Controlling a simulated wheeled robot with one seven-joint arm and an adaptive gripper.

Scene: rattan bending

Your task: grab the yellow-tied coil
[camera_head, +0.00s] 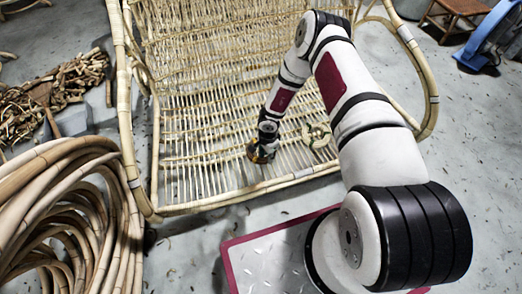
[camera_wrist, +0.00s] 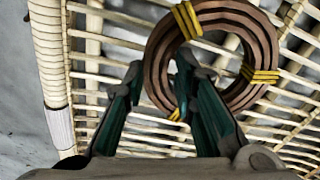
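The yellow-tied coil (camera_wrist: 260,45) is a brown ring with several yellow bindings at the upper right of the wrist view. It lies on the rattan seat. In the head view its brownish edge (camera_head: 256,155) shows just below my gripper (camera_head: 266,141) and is mostly hidden. In the wrist view my gripper (camera_wrist: 160,72) is open, with its two dark green fingers apart. The right fingertip overlaps the coil's hole and the left fingertip is outside its left rim. The rim lies between them in the picture. I cannot tell whether they touch it.
A pale coil (camera_head: 317,135) lies on the woven rattan seat (camera_head: 215,165), right of my gripper. The seat has a raised frame (camera_head: 127,110) at its left. Large rattan bundles (camera_head: 75,205) stand at the lower left. A blue fan (camera_head: 487,40) is at the upper right.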

